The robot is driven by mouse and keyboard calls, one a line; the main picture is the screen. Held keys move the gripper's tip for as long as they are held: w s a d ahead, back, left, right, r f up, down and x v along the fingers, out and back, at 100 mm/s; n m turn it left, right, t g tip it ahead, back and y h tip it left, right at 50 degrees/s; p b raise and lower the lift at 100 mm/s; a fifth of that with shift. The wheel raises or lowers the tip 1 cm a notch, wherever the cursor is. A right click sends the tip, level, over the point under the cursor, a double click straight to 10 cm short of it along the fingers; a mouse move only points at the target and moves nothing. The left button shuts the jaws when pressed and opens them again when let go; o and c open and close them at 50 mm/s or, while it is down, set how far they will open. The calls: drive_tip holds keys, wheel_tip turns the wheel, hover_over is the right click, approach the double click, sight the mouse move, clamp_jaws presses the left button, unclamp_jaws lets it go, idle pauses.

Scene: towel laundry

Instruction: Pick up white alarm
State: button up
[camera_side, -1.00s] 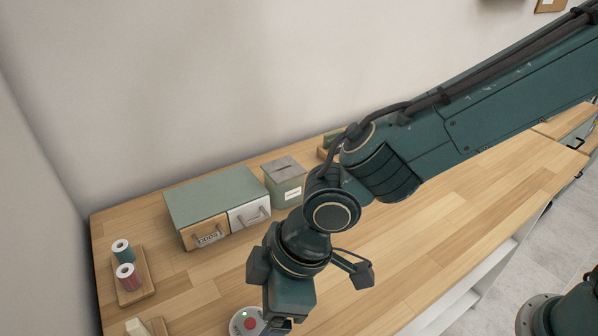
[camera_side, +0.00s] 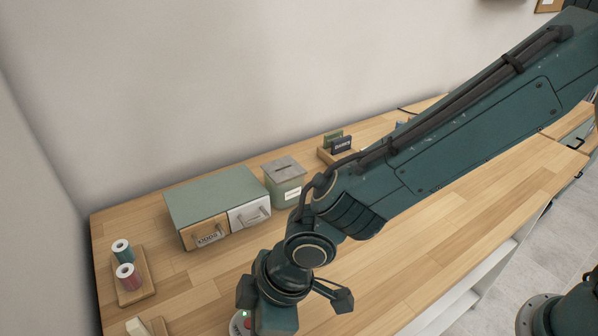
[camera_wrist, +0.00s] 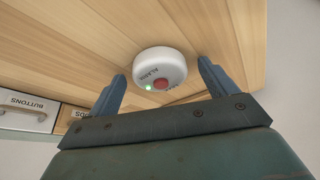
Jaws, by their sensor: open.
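The white alarm (camera_wrist: 159,66) is a round white puck with a red button, a small green light and lettering that reads ALARM. It sits on the wooden table. In the wrist view my gripper (camera_wrist: 163,72) is open, with one finger on each side of the alarm's near part and the alarm between and just beyond the fingertips. I cannot tell whether the fingers touch it. In the side view only a sliver of the alarm (camera_side: 238,322) shows at the bottom edge, mostly hidden behind my wrist. The fingertips are out of frame there.
A green drawer box (camera_side: 215,205) with a wooden and a white drawer stands near the wall. A grey-green slotted box (camera_side: 285,183) is beside it. A tray with thread spools (camera_side: 125,270) is at left. The table (camera_side: 390,270) is clear towards the right.

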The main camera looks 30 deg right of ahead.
idle(0.4)
drive_tip(key=c, duration=1.1)
drive_tip(key=shift+r, duration=0.15)
wheel_tip(320, 180, up, 20)
drive_tip(key=shift+f, duration=0.1)
idle(0.4)
